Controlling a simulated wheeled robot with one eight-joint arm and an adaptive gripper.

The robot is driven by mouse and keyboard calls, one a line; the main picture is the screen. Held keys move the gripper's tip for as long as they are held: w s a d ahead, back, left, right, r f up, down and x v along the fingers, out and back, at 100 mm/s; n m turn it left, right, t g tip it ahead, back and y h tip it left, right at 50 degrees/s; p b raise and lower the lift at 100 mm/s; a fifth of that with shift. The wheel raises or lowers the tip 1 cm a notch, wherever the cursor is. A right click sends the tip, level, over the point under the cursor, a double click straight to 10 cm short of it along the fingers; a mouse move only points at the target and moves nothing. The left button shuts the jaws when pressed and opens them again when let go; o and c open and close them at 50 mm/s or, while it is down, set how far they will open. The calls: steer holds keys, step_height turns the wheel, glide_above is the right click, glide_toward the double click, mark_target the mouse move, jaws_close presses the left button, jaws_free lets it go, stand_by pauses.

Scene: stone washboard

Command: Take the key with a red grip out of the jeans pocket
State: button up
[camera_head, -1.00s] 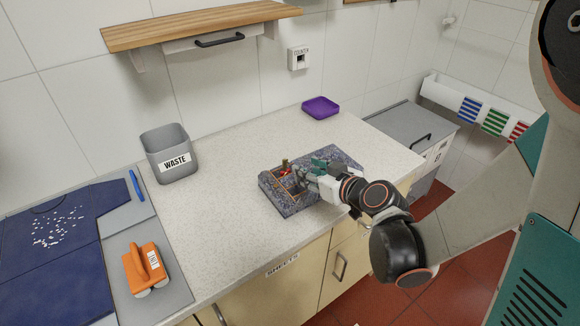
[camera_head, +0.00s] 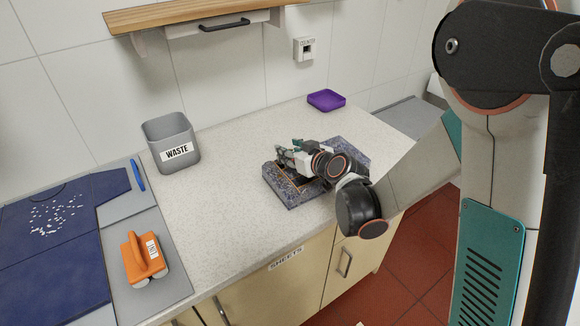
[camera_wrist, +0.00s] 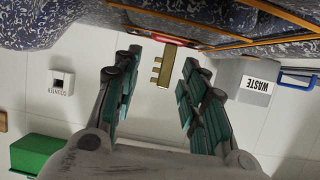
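The folded speckled dark blue jeans (camera_head: 290,197) lie on the counter. They fill the top of the wrist view (camera_wrist: 60,15), which is upside down, with tan pocket edging (camera_wrist: 240,14) showing. The key's red grip (camera_wrist: 178,40) shows against the jeans there, with a toothed brass part (camera_wrist: 166,68) pointing away from the cloth. How deep the key sits in the pocket is unclear. My gripper (camera_wrist: 160,62) is open, a finger on either side of the brass part in that picture, with no clear contact. In the head view my gripper (camera_head: 284,156) is over the jeans and the key is hidden.
A grey waste bin (camera_head: 172,145) stands at the back left and a purple tray (camera_head: 326,100) at the back right. The counter between bin and jeans is clear.

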steer(key=shift+w+a+f, duration=0.15)
steer(key=shift+w, duration=0.1)
jaws_close()
